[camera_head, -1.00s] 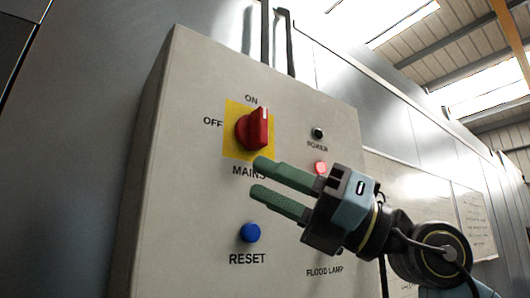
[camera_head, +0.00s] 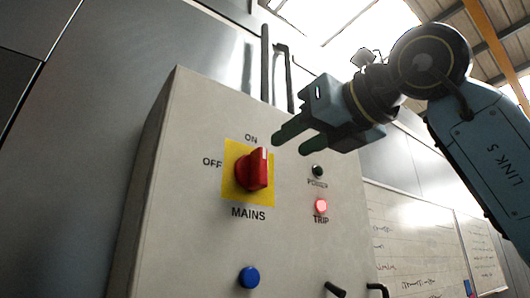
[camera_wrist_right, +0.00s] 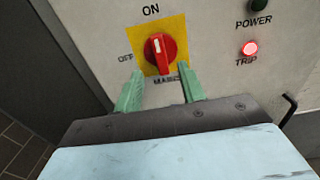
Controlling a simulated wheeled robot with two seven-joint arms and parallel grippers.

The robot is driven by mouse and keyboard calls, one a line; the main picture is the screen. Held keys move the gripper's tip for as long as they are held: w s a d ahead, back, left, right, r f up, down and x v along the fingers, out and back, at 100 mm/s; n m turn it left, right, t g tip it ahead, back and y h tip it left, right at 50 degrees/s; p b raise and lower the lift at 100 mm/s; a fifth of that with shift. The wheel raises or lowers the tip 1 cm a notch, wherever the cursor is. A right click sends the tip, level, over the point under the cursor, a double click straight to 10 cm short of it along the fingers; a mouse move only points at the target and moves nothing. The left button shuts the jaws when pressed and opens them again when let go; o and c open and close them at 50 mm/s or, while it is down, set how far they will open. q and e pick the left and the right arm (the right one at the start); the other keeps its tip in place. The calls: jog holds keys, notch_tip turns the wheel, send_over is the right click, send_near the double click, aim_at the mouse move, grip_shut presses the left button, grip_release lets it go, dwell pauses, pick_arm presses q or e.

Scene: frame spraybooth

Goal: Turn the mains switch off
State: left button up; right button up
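The mains switch (camera_head: 251,171) is a red rotary knob on a yellow plate (camera_head: 233,154), on the front of a grey cabinet. Its white mark points up towards ON; OFF is printed to the left. My right gripper (camera_head: 288,142) is up and to the right of the knob in the head view, fingers pointing left. In the right wrist view the knob (camera_wrist_right: 160,52) shows just beyond the gap between the two green fingertips (camera_wrist_right: 160,71). The fingers are apart with nothing between them, and no contact with the knob shows. My left gripper is not in view.
A dark POWER lamp (camera_head: 318,171) and a lit red TRIP lamp (camera_head: 320,206) are right of the switch. A blue button (camera_head: 249,277) is below it. Dark handles (camera_head: 336,289) stick out at the lower right. Pipes (camera_head: 284,75) rise behind the cabinet top.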

aim_at(264, 160)
jog(key=p+x, duration=0.2)
jog(key=x, duration=0.6)
jog(key=shift+s+r+p, duration=0.1)
jog(key=shift+p, duration=0.25)
jog(key=shift+w+a, duration=0.3)
jog(key=shift+w, duration=0.1)
grip_shut()
